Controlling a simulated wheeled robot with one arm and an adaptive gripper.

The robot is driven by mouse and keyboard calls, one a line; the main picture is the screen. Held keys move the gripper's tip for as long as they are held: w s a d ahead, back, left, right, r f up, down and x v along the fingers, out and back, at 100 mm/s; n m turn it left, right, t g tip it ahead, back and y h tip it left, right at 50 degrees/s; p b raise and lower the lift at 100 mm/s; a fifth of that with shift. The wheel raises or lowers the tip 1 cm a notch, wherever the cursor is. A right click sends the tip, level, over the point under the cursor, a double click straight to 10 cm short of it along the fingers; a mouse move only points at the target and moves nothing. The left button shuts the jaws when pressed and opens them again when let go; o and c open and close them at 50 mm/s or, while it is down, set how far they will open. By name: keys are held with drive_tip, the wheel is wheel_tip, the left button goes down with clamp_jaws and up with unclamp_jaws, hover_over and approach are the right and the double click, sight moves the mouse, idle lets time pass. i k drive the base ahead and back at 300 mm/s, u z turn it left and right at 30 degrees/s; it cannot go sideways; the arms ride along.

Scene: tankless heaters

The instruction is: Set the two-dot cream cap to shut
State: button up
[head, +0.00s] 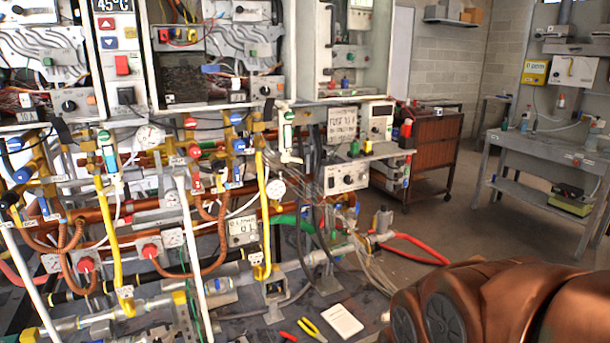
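I cannot make out a cream cap with two dots for certain; any dots are too small to read here. Whether any valve is open or shut cannot be told. My gripper is not in view; a copper-coloured jointed part, which looks like my arm, fills the lower right corner.
Open heater cabinets (205,60) hang above dense copper and yellow pipes. A white box with dials (346,178) juts out at the centre right. Pliers (310,328) and a white notepad (342,321) lie below. A brown cart (432,150) and a grey workbench (545,150) stand behind, with clear floor between.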

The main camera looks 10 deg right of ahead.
sight(296, 160)
drive_tip(key=z, duration=0.95)
drive_tip(key=k, duration=0.1)
drive_tip(key=u, duration=2)
drive_tip(key=i, duration=1.3)
drive_tip(key=z, duration=0.7)
